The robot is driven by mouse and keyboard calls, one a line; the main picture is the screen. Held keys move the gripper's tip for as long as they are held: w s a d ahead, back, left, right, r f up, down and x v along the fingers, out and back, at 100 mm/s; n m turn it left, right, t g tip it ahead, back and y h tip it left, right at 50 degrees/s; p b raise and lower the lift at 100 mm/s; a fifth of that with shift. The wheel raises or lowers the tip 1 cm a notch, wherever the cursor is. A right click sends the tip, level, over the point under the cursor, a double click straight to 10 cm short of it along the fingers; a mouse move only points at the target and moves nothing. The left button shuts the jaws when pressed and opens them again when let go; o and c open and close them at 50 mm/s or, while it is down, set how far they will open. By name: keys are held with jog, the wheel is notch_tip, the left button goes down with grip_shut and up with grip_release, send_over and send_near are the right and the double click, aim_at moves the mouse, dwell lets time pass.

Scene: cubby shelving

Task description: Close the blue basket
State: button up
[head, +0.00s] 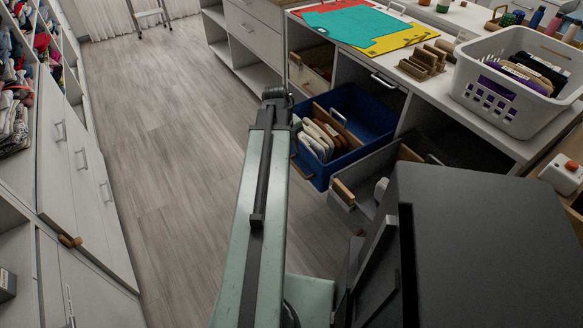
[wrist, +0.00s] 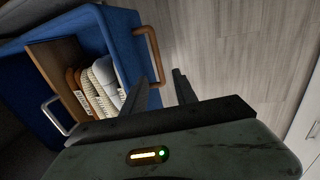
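The blue basket (head: 368,108) stands pulled out of its cubby under the white counter, over the floor. It holds several pale, rounded items and a wooden divider. Its copper handle (head: 301,172) is on the outer side. In the wrist view the basket's blue wall (wrist: 120,28) and copper handle (wrist: 149,50) show at the upper left. My gripper (wrist: 162,78) is open, with floor visible between its two dark fingers. The left fingertip appears close to the lower end of the handle; I cannot tell whether they touch. In the head view my arm hides the gripper.
A grey basket (head: 366,192) also sticks out, just nearer than the blue one. A white laundry basket (head: 500,108) and coloured sheets (head: 375,30) lie on the counter. White cabinets (head: 75,170) line the left. The wooden floor (head: 165,130) between is clear.

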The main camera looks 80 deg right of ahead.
aim_at(295, 166)
jog(key=f+b, duration=0.2)
jog(key=s+f+b, duration=0.1)
jog(key=f+b, duration=0.2)
jog(key=d+f+b, duration=0.1)
jog(key=f+b, duration=0.1)
jog(key=shift+s+f+b, duration=0.2)
jog(key=shift+f+b, duration=0.15)
jog(key=shift+b, duration=0.05)
jog(key=shift+r, duration=0.1)
grip_shut()
dwell(1.0)
